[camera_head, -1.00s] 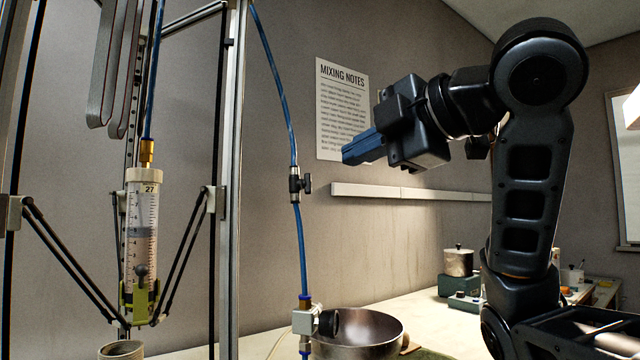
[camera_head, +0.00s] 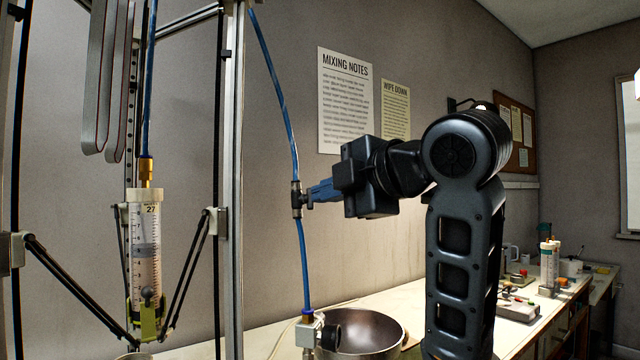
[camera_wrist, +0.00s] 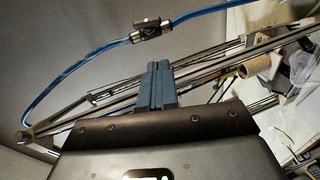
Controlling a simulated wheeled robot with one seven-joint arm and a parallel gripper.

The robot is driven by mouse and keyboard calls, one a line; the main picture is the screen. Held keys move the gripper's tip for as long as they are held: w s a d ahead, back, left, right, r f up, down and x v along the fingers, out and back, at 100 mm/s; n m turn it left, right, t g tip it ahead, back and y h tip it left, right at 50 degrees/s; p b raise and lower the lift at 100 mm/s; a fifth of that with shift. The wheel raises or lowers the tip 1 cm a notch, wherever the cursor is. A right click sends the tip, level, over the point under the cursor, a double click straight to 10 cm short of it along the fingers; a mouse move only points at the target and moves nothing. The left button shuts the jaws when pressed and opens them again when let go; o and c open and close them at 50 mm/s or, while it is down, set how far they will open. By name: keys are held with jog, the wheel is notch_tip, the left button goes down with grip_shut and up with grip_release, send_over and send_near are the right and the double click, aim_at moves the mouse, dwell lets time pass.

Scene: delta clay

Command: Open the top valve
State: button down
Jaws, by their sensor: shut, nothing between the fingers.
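The top valve (camera_head: 297,199) is a small black inline valve with a side handle, set in the blue tube (camera_head: 304,262) beside the metal frame. It also shows in the wrist view (camera_wrist: 147,28), beyond my fingertips. My gripper (camera_head: 311,194) has blue fingers pointing left at the valve's handle. In the head view the fingertips overlap or sit right by the handle; I cannot tell whether they touch. In the wrist view the fingers (camera_wrist: 157,66) are together and empty, with a visible gap to the valve. A lower valve (camera_head: 324,330) with a black knob hangs further down the tube.
A metal bowl (camera_head: 365,333) stands on the bench below my arm. The frame's upright post (camera_head: 232,180) is just left of the tube. A syringe (camera_head: 145,255) hangs inside the frame. The wall behind carries a notes sheet (camera_head: 345,100).

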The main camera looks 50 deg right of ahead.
jog(key=w+d+f+p, duration=0.1)
jog(key=w+d+p, duration=0.2)
jog(key=w+p, duration=0.1)
jog(key=shift+w+d+f+p, duration=0.25)
jog(key=shift+d+p, duration=0.15)
jog(key=shift+p, duration=0.4)
